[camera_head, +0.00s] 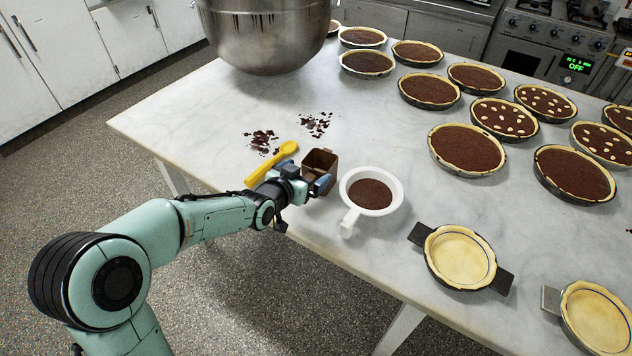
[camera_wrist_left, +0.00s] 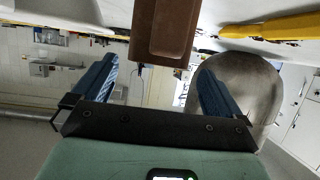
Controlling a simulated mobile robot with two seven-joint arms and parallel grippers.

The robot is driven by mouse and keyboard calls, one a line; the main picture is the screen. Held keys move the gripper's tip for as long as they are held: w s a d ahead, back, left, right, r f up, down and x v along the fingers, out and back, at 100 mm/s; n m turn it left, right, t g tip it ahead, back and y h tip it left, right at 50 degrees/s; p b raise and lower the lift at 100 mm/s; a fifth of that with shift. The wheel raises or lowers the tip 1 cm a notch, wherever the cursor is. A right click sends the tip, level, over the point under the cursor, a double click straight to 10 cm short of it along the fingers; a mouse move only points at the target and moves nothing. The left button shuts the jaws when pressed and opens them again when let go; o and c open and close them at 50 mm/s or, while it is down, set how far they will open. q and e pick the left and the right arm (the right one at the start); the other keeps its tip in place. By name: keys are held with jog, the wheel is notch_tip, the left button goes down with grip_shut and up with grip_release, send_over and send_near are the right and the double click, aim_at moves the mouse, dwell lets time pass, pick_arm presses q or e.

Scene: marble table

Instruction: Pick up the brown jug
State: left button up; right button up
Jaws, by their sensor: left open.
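The brown jug (camera_head: 321,160) stands upright near the front edge of the marble table, with its open top facing up. It also shows in the left wrist view (camera_wrist_left: 163,30), at the top centre. My left gripper (camera_head: 306,168) is open and empty of any grip, with its blue fingers at the jug's near left side. In the left wrist view the gripper (camera_wrist_left: 157,68) has its fingers wide apart, and the jug lies ahead between their lines. Whether a finger touches the jug I cannot tell. My right gripper is not in view.
A yellow spoon (camera_head: 270,166) lies close left of the jug. A white handled bowl of brown powder (camera_head: 357,208) stands close right. Dark crumbs (camera_head: 262,141) lie behind. A steel mixing bowl (camera_head: 265,40) and several filled tarts (camera_head: 467,149) stand farther back. An empty tart shell (camera_head: 459,257) is right.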

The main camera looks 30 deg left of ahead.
pick_arm(q)
jog(key=x, duration=0.3)
jog(key=shift+w+d+f, duration=0.1)
jog(key=shift+w+f, duration=0.1)
jog(key=shift+w, duration=0.05)
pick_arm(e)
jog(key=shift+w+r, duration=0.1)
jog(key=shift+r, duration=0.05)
pick_arm(q)
jog(key=shift+s, duration=0.1)
jog(key=c, duration=1.4)
jog(key=shift+r, duration=0.1)
notch_tip(320, 180, up, 9)
jog(key=p, duration=0.1)
notch_tip(320, 180, up, 11)
jog(key=p, duration=0.9)
send_over(312, 169)
jog(key=shift+s, duration=0.1)
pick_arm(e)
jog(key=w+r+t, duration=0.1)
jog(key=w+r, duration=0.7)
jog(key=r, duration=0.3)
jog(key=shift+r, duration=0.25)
